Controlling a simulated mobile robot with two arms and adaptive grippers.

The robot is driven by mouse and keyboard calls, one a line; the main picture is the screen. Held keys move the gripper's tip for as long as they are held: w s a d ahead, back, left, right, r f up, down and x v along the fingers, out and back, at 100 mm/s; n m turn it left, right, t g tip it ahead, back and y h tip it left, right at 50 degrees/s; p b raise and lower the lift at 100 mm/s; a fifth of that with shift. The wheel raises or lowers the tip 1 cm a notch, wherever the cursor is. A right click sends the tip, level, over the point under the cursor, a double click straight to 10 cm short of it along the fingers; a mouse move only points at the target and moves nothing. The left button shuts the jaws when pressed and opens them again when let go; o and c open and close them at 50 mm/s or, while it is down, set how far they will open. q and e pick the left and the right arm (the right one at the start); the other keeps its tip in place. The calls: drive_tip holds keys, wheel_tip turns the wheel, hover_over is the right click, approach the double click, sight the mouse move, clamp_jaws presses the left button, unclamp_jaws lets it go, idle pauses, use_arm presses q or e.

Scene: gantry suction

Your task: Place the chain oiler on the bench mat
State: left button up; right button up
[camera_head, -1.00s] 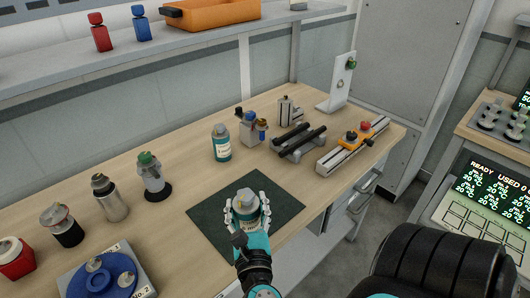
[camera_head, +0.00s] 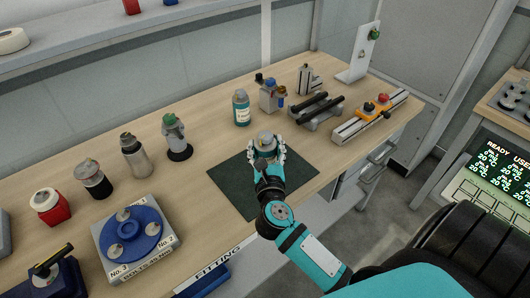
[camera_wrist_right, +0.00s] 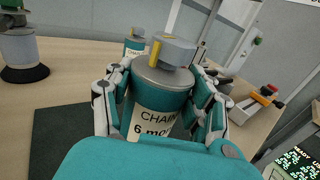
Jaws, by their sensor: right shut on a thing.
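The held chain oiler is a teal bottle with a grey top (camera_head: 265,137); the wrist view shows its label reading "CHAIN" (camera_wrist_right: 155,118). My right gripper (camera_head: 267,155) is shut around its body, fingers on both sides. The bottle looks roughly upright. In the head view it overlaps the far part of the dark green bench mat (camera_head: 232,185); I cannot tell whether its base touches the mat, as the hand hides it. The mat also shows at the lower left of the wrist view (camera_wrist_right: 58,130). My left gripper is not in view.
A similar teal bottle (camera_head: 241,110) stands behind the mat. Several bottles line the bench to the left, with a blue round holder (camera_head: 130,236) in front. Black bars (camera_head: 316,108) and a rail with an orange block (camera_head: 375,108) lie right. The mat's near part is clear.

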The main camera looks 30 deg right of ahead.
drive_tip(key=shift+w+d, duration=0.25)
drive_tip(key=shift+w, duration=0.2)
wheel_tip(320, 180, down, 4)
drive_tip(key=b, duration=0.4)
drive_tip(key=shift+w+r, duration=0.1)
drive_tip(key=shift+w, duration=0.05)
drive_tip(key=shift+r, duration=0.15)
drive_tip(key=o, duration=1.1)
drive_tip(key=shift+f, duration=0.25)
drive_tip(key=o, duration=0.5)
drive_tip(key=shift+c, duration=0.2)
